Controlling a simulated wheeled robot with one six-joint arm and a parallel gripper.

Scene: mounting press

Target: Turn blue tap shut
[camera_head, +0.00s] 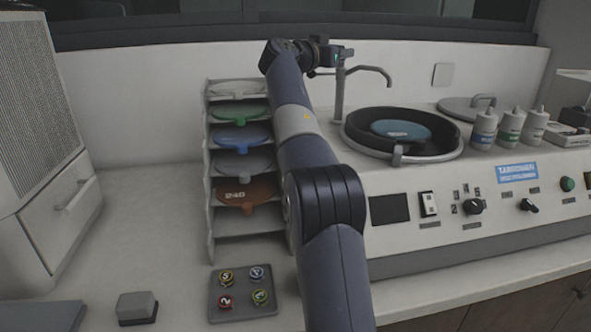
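A grey tap (340,95) stands upright behind the round basin, its curved spout (372,69) reaching right over the basin. My arm stretches up the middle of the view, and my gripper (330,58) is at the top of the tap's post. A small teal spot (347,52) shows there, right by the gripper's end. I cannot tell whether it is the tap's handle or part of my gripper. The fingers are small, dark and seen from behind, so their opening and any contact with the tap are unclear.
A black-rimmed basin (358,139) holds a blue disc (400,130). Several bottles (510,128) stand right of it. A rack (209,160) of coloured discs stands left of my arm. The control panel (450,212) is in front. A tray (218,306) holds small round pieces.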

